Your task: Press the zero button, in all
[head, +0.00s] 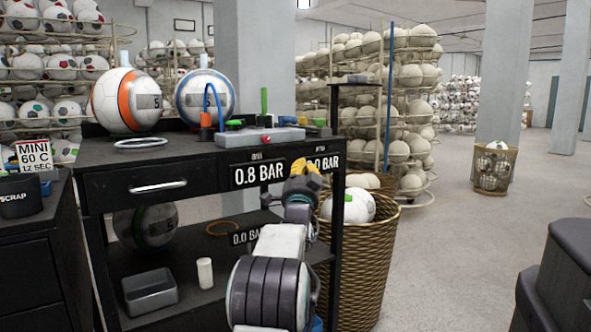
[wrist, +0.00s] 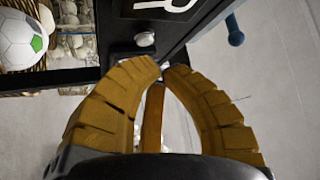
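My gripper (head: 303,168) is at the right end of the bench's front, in front of the right-hand display (head: 329,161), which reads about 0.0 BAR and is partly covered. In the wrist view, its yellow fingers (wrist: 162,66) curve in until their tips nearly meet, with no object clearly held. A round silver button (wrist: 145,39) sits on the dark panel just beyond the fingertips, apart from them in the picture; I cannot read a label on it. A red knob (head: 266,139) is on the grey unit on the bench top.
The black bench (head: 120,170) carries two balls, one orange-striped (head: 127,99) and one blue-striped (head: 205,95). A wicker basket (head: 365,255) with balls stands close at its right. A metal tray (head: 150,290) and a white cup (head: 205,272) are on the lower shelf.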

